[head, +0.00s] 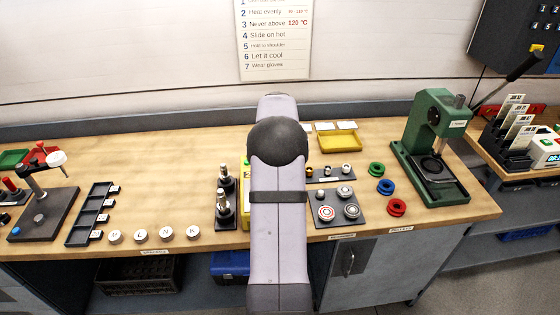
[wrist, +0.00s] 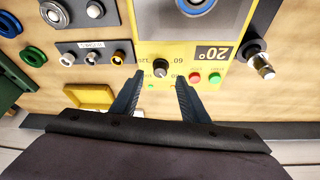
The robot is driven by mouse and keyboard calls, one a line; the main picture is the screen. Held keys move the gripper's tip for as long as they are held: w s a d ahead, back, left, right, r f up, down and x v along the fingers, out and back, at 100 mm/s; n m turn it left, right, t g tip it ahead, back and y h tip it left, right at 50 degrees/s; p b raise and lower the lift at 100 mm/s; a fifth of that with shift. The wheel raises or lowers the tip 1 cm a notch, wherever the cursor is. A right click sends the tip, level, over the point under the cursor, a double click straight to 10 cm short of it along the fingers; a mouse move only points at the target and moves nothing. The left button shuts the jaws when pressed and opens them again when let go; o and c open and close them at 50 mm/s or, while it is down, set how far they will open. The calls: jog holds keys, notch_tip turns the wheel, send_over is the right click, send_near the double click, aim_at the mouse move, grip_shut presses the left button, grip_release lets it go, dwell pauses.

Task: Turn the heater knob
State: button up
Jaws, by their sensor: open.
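The yellow heater (wrist: 165,50) fills the upper middle of the wrist view, with a 20° display (wrist: 215,53) on its face. Its small dark knob (wrist: 160,68) sits near the face's lower part, beside a red button (wrist: 195,77) and a green button (wrist: 215,78). My gripper (wrist: 160,77) is open; its two dark fingers point at the face with the knob between their tips. A gap shows on each side of the knob, and I cannot tell the height between tips and face. In the head view my arm hides the gripper and most of the heater; a yellow edge (head: 244,234) shows.
A metal fitting on a dark holder (wrist: 262,66) stands close right of the heater in the wrist view. A grey plate with several fittings (wrist: 95,52) and a yellow tray (wrist: 88,97) lie to the left. A green press (head: 418,170) stands at the bench's right.

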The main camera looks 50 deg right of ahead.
jog(key=shift+b+v, duration=0.5)
jog(key=shift+v, duration=1.2)
